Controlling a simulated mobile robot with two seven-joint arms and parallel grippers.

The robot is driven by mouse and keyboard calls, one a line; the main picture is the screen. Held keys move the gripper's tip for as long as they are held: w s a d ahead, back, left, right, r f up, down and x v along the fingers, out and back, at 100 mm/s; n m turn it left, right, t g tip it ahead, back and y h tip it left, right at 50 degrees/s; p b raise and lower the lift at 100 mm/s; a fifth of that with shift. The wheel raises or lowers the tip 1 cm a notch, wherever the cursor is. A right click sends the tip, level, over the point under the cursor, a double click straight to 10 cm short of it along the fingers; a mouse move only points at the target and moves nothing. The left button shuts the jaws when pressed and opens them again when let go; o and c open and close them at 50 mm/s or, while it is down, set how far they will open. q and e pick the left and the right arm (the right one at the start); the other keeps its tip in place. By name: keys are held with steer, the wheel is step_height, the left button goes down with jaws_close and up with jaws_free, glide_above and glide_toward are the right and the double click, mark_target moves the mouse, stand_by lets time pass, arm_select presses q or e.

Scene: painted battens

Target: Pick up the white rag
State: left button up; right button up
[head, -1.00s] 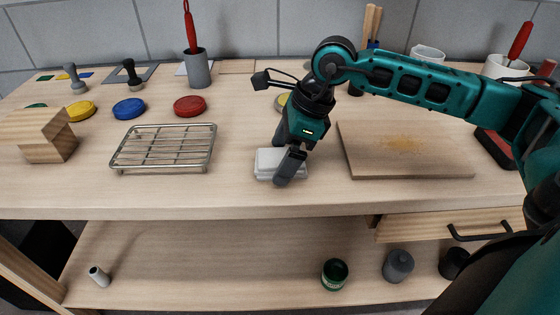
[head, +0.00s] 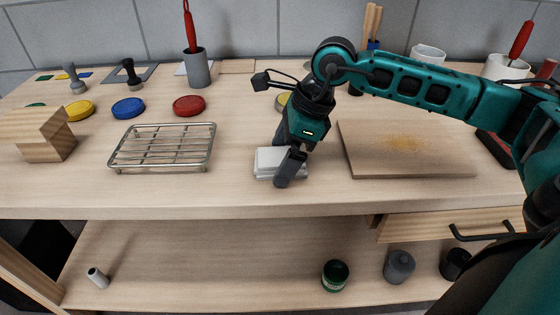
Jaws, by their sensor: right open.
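The white rag (head: 268,162) lies folded flat on the bench top, between the wire rack and the wooden board. My right gripper (head: 282,165) is over the rag, pointing down, with its jaws open. One dark finger is in front of the rag's near right part and the other is behind it, so part of the rag is hidden. I cannot tell whether the fingers touch it. My left gripper is not in view.
The wire rack (head: 162,148) stands left of the rag. The wooden board (head: 360,160) with brownish dust lies to the right. Red (head: 189,106), blue (head: 129,108) and yellow (head: 79,111) lids lie farther back left. The bench's front strip is clear.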

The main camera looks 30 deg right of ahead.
mark_target(283, 156)
steer(key=shift+c, duration=0.5)
steer(key=c, duration=1)
steer(key=shift+o, duration=0.2)
steer(key=shift+r, duration=0.1)
steer(key=shift+r+p, duration=0.4)
steer(key=shift+p, duration=0.2)
step_height(283, 156, up, 20)
steer(key=p, duration=0.2)
steer(key=shift+f, duration=0.2)
